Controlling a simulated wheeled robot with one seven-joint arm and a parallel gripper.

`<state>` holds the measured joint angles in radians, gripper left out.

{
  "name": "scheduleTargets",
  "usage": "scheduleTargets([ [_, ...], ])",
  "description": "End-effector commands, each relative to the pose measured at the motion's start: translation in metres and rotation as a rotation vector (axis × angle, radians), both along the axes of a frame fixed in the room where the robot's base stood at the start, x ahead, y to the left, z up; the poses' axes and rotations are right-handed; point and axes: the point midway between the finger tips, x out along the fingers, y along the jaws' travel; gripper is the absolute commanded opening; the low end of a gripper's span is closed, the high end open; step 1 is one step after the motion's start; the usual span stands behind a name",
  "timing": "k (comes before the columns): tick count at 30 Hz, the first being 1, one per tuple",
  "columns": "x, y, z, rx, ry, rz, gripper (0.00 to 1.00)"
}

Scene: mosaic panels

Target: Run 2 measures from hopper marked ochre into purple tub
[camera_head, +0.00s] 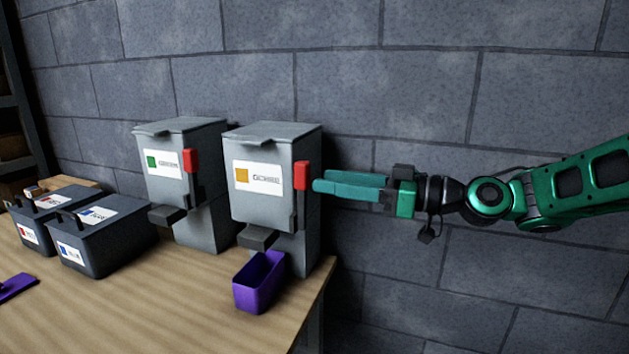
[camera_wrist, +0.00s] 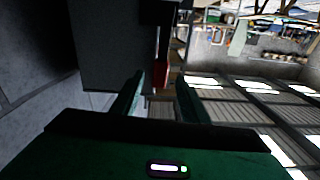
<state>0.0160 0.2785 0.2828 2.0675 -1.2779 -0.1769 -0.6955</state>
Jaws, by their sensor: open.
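The hopper with the ochre square on its label (camera_head: 270,205) stands near the right end of the table. A red lever (camera_head: 301,176) is on its right side; red also shows ahead in the wrist view (camera_wrist: 162,72). The purple tub (camera_head: 259,282) stands upright under that hopper's spout (camera_head: 258,237); its floor is too dark to tell the contents. My gripper (camera_head: 318,184) is open and empty, just right of the red lever, pointing left at it. In the wrist view the lever shows between the fingertips (camera_wrist: 158,82), and I cannot tell whether they touch it.
A second hopper with a green square (camera_head: 180,200) and its own red lever (camera_head: 190,161) stands to the left. Two dark bins with labels (camera_head: 105,250) (camera_head: 35,233) sit further left. A purple flat piece (camera_head: 15,287) lies at the left edge. The table's front middle (camera_head: 170,310) is clear.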

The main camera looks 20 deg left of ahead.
Motion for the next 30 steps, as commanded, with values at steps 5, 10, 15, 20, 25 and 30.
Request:
scheduleTargets([
  [5,0.002,0.028,0.0,-0.001,0.0,0.002,0.41],
  [10,0.004,0.044,0.0,-0.001,0.001,0.0,0.41],
  [15,0.004,0.049,-0.001,-0.001,0.001,-0.001,0.41],
  [20,0.004,0.048,-0.001,-0.002,0.001,-0.001,0.41],
  [25,0.004,0.048,0.0,-0.002,0.001,-0.001,0.12],
  [30,0.005,0.048,0.0,-0.002,0.0,-0.002,0.0],
])
